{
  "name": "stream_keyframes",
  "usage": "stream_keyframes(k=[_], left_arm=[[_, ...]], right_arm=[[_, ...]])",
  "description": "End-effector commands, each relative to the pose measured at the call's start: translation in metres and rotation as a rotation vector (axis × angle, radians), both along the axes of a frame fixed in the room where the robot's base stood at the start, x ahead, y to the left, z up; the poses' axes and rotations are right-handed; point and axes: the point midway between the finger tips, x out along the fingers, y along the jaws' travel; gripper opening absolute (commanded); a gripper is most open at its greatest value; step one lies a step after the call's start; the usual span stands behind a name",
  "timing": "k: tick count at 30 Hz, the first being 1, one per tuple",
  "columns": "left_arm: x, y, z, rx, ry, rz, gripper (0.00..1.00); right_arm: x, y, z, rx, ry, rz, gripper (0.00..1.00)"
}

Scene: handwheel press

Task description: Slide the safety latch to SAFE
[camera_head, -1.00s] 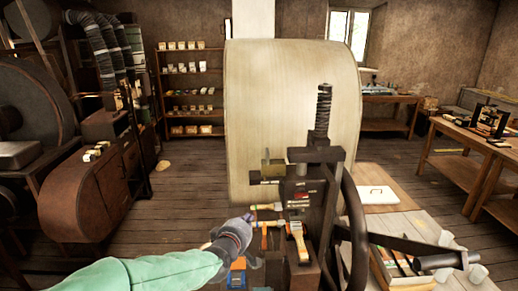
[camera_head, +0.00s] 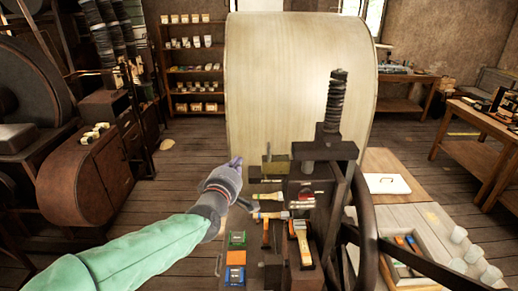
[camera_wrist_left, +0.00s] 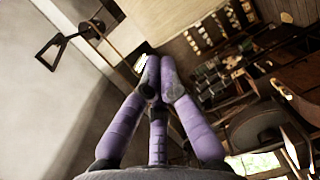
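The press (camera_head: 325,152) stands upright in the head view, with a threaded screw on top and a dark handwheel (camera_head: 366,225) at its right side. A small olive-brass block (camera_head: 274,169) with an upright pin sits on its left side, above small coloured labels; it may be the safety latch, but its lettering is too small to read. My left gripper (camera_head: 236,164), with purple fingers, is just left of this block, apparently apart from it. In the left wrist view my fingertips (camera_wrist_left: 160,68) are together with nothing visible between them. My right gripper is out of view.
Brushes and tools (camera_head: 300,240) hang or lie below the block. Blue and orange boxes (camera_head: 235,275) stand below my left wrist. A long dark bar (camera_head: 430,265) reaches right from the handwheel over a tray of tools. A large pale drum (camera_head: 290,90) stands behind.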

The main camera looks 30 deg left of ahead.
Motion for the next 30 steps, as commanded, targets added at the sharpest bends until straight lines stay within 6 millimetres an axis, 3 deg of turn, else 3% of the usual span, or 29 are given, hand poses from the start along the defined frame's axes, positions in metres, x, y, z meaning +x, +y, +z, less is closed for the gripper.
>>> stream_keyframes(k=[8,24,30], left_arm=[[0.021,0.006,-0.002,0.001,0.003,-0.001,0.0],[0.098,0.031,-0.005,0.0,0.002,0.0,0.0],[0.111,0.004,-0.009,0.001,0.001,-0.004,0.0]], right_arm=[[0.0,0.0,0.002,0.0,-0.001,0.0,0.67],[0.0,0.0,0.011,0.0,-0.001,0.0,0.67],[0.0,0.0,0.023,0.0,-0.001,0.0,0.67]])
